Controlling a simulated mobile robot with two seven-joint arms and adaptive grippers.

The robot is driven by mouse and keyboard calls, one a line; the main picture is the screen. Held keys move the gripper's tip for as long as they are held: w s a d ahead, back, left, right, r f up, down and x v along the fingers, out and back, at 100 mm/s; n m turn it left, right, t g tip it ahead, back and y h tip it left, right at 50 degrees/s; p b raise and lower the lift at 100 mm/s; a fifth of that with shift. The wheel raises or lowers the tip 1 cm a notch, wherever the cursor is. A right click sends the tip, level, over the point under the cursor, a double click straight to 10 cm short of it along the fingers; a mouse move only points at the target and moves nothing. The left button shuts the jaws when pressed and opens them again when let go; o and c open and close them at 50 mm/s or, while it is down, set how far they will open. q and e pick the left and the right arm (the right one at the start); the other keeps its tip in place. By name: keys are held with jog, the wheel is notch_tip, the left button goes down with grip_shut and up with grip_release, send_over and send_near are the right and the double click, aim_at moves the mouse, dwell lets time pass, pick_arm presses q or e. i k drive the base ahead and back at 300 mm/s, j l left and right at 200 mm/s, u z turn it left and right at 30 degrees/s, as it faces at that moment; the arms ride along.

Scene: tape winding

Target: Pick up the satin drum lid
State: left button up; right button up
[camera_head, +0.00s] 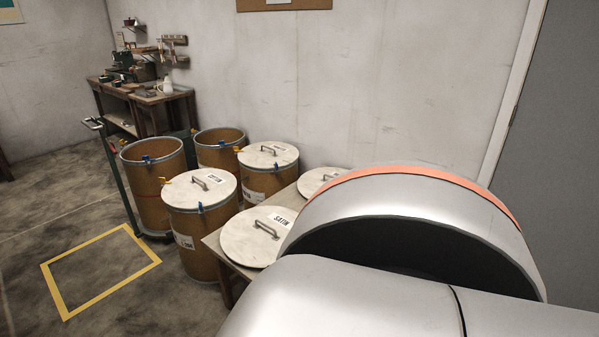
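The satin drum lid (243,236) is a round, pale, worn disc with a bar handle (267,229) and a white label reading SATIN (281,219). It lies flat on a low wooden table (217,246), and my arm hides its right edge. Neither of my grippers is in view. A large silver part of my own arm with an orange band fills the lower right.
Another lid (314,182) lies farther back on the table. Two lidded drums (186,221) (253,182) stand left of the table. Two open drums (150,197) (217,159) stand by a green cart (113,170). A yellow floor square (75,307) is empty. A workbench (150,119) is at the back.

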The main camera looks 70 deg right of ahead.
aim_at(253, 238)
jog(key=i+l+z, duration=0.15)
jog(key=i+z, duration=0.25)
jog(key=i, duration=0.2)
jog(key=i+z, duration=0.35)
jog(key=i, duration=0.3)
jog(key=i+z, duration=0.4)
jog(key=i+j+z, duration=0.15)
jog(key=z, duration=0.2)
jog(key=i+j+z, duration=0.2)
jog(key=z, duration=0.2)
jog(key=i+j, duration=0.05)
jog(key=i, duration=0.05)
